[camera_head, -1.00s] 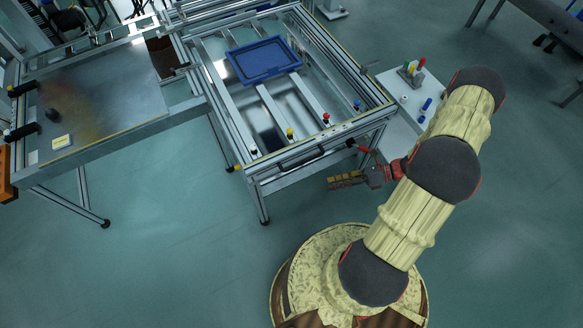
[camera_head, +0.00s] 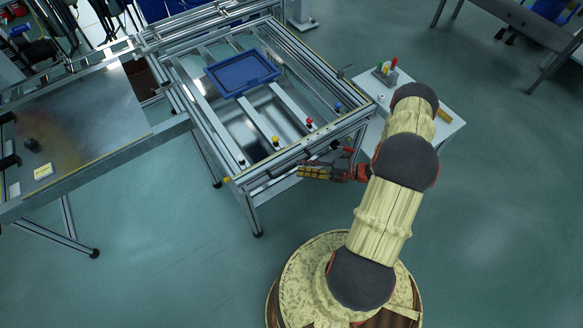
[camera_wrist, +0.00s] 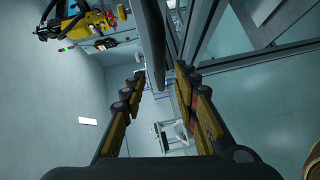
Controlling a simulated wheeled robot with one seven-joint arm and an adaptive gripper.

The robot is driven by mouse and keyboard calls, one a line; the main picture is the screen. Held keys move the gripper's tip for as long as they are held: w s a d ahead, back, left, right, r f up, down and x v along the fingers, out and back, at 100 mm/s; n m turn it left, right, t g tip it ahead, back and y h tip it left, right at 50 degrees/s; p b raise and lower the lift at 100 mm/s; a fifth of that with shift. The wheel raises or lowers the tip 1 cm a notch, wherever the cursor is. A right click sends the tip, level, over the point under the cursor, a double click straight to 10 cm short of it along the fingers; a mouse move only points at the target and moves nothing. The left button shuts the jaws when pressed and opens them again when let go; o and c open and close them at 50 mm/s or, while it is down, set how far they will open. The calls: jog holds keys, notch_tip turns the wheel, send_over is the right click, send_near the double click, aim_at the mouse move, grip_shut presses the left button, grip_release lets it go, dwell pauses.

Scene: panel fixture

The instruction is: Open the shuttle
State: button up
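The shuttle is not labelled; I take it to be the aluminium-framed fixture (camera_head: 290,156) in the middle of the head view, with rails across it and a blue tray on top. My gripper (camera_head: 312,170) is at its front side, close to the front rail. In the wrist view my gripper (camera_wrist: 160,75) has its two fingers spread apart. A long dark grey bar (camera_wrist: 152,35), likely the front handle, reaches from the top of that view to between the fingertips. Gaps show beside it, and I see no clear grip on it. In the head view my gripper hides part of the handle area.
The blue tray (camera_head: 242,73) lies on the rails. Yellow (camera_head: 275,141), red (camera_head: 309,123) and blue knobs stand along the front. A small white table (camera_head: 445,122) stands right of the fixture, behind my arm. A metal-topped table (camera_head: 85,115) adjoins left. Front-left floor is clear.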

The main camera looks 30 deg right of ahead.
aim_at(292, 166)
jog(key=x, duration=0.5)
jog(key=shift+b, duration=0.4)
jog(key=c, duration=0.4)
jog(key=c, duration=0.3)
grip_shut()
